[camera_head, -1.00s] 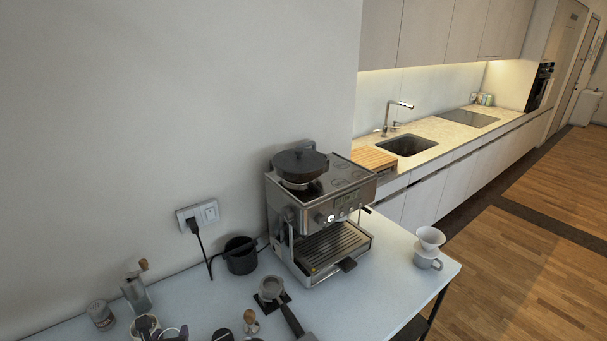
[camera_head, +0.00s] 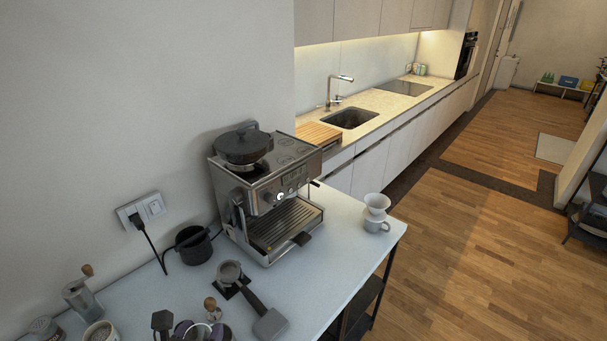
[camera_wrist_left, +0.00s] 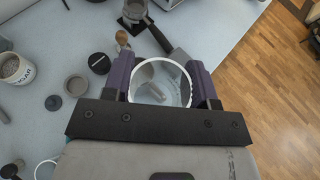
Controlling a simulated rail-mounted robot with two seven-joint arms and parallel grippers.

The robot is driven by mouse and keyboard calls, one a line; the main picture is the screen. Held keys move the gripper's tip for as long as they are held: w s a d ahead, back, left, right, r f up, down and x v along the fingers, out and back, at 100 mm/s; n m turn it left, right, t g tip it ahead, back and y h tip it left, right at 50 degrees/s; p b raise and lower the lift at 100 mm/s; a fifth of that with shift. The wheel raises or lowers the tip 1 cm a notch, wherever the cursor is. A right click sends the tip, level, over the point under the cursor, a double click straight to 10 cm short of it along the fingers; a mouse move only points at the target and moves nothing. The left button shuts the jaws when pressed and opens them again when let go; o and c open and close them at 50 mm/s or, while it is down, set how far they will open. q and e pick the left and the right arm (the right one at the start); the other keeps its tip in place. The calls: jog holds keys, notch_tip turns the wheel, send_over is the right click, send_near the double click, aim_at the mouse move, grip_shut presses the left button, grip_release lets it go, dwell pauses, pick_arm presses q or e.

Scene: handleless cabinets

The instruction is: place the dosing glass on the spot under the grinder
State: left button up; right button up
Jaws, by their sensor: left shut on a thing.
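My left gripper (camera_head: 203,330) is at the bottom edge of the head view, over the near part of the table. In the left wrist view its purple fingers (camera_wrist_left: 160,76) are shut on either side of the dosing glass (camera_wrist_left: 171,97), a clear round cup with a pale rim, seen from above. In the head view only part of the glass's rim shows. The espresso machine (camera_head: 281,195) stands further back, with a black round hopper-like top (camera_head: 243,146), apparently the grinder. The spot under it cannot be made out. My right gripper is not in view.
A portafilter (camera_head: 229,271) with a dark handle lies before the machine. A wood-knobbed tamper (camera_head: 210,306) is close by the gripper. A black pot (camera_head: 193,244), hand grinder (camera_head: 82,297) and canister (camera_head: 101,332) stand left. A white dripper on a cup (camera_head: 375,212) is right.

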pick_arm(q)
notch_tip(320, 180, up, 26)
jog(key=w+p, duration=0.1)
jog(key=p, duration=2.1)
jog(key=shift+w+d+r, duration=0.25)
jog(key=shift+w+d, duration=0.05)
